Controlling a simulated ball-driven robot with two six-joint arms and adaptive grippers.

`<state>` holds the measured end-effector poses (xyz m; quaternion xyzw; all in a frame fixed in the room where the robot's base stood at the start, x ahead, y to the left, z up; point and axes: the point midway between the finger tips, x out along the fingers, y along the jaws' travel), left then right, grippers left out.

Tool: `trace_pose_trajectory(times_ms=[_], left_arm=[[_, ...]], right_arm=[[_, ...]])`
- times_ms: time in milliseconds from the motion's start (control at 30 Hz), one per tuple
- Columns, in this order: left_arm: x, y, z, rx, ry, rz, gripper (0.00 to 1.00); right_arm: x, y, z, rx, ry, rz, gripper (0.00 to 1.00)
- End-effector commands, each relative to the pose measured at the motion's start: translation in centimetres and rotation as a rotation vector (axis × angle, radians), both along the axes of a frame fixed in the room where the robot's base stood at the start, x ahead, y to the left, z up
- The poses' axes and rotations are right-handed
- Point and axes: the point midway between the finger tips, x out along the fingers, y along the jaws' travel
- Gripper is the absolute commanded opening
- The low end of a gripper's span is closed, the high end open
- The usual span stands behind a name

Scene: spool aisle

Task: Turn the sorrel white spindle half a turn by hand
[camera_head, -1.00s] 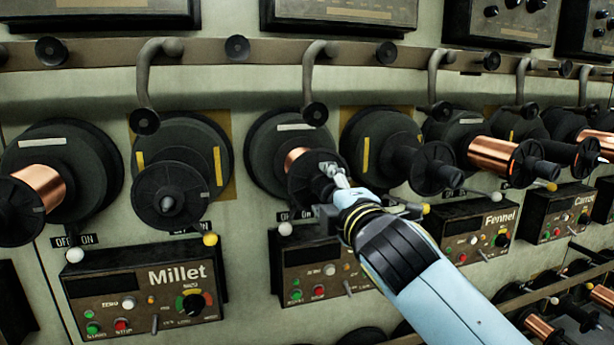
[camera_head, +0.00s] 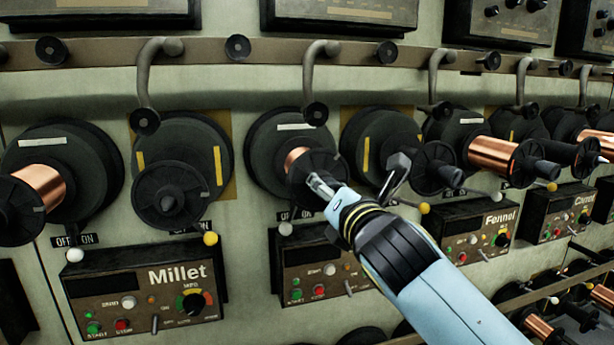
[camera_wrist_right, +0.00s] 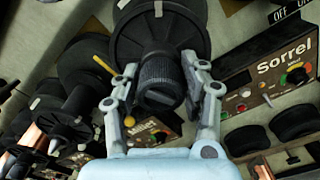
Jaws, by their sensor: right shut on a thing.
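The sorrel white spindle (camera_head: 300,160) is a dark flanged reel with some copper wire and a white bar on its rear disc, at the centre of the head view. In the right wrist view its black ribbed end knob (camera_wrist_right: 160,80) sits between my fingers. My right gripper (camera_head: 352,178) is shut on that knob, one finger on each side; it also shows in the wrist view (camera_wrist_right: 158,72). The Sorrel panel (camera_wrist_right: 278,75) is readable in the wrist view; my arm covers part of it in the head view. My left gripper is not in view.
A yellow-marked spindle (camera_head: 365,150) stands close on the right, behind one finger. The Millet panel (camera_head: 145,285) and its spindles are at left, the Fennel panel (camera_head: 480,235) at right. A hooked dark arm (camera_head: 310,80) hangs above. A white-knobbed lever (camera_head: 286,228) sits just below.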

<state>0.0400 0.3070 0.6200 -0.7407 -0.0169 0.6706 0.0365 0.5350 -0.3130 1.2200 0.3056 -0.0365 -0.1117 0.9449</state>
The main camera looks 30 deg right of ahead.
Motion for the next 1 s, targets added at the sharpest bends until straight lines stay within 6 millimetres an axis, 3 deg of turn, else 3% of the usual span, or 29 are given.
trace_pose_trajectory(times_ms=[200,500,533,700,733,1000], left_arm=[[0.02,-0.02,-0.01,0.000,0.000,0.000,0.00],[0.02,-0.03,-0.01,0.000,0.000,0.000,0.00],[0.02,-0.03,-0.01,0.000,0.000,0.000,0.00],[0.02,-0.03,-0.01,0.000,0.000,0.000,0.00],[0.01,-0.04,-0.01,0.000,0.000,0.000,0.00],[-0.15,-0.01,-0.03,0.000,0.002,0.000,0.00]], right_arm=[[-0.03,-0.03,-0.20,-0.358,0.091,0.000,0.10],[-0.03,-0.03,-0.20,-0.445,0.112,0.000,0.10],[-0.03,-0.03,-0.20,-0.444,0.112,0.000,0.44],[-0.02,-0.02,-0.14,-0.444,0.110,0.000,0.66],[-0.01,-0.02,-0.13,-0.444,0.109,-0.001,0.70],[-0.09,0.01,-0.07,-0.443,0.108,-0.001,0.70]])
